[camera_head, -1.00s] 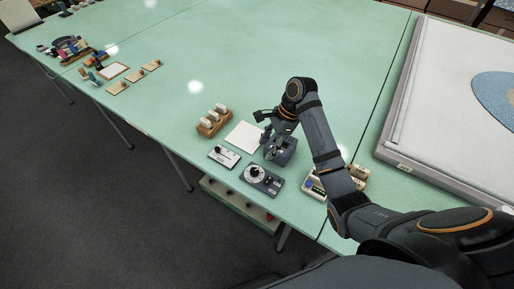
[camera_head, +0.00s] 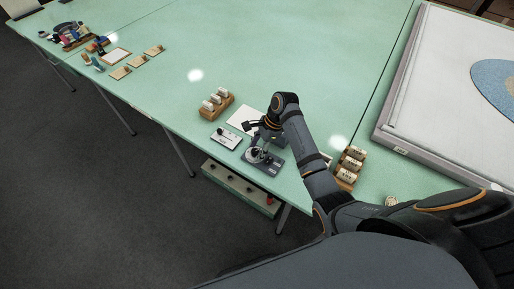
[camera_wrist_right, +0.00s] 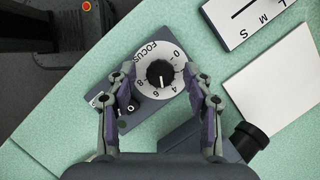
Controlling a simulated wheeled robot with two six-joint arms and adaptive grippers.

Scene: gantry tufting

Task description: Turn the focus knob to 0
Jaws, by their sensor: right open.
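The focus knob (camera_wrist_right: 160,73) is a black knob on a white dial marked FOCUS, with numbers around it. Its white mark appears to point down in the wrist view, near 4 and 6, away from the 0. The dial sits on a dark grey box (camera_head: 271,168) near the table's front edge. My right gripper (camera_wrist_right: 161,78) is open, its fingers on either side of the dial in the wrist view. Nothing is between the fingers except the knob below; contact cannot be told. In the head view the gripper (camera_head: 262,147) partly covers the dial. My left gripper is not in view.
A white slider plate (camera_head: 225,138) lies beside the box, with a white sheet (camera_head: 243,119) behind. A dark device with a black cylinder (camera_wrist_right: 247,139) stands close to the gripper. Wooden racks (camera_head: 216,106) (camera_head: 350,167) stand on either side. The green table's middle is clear.

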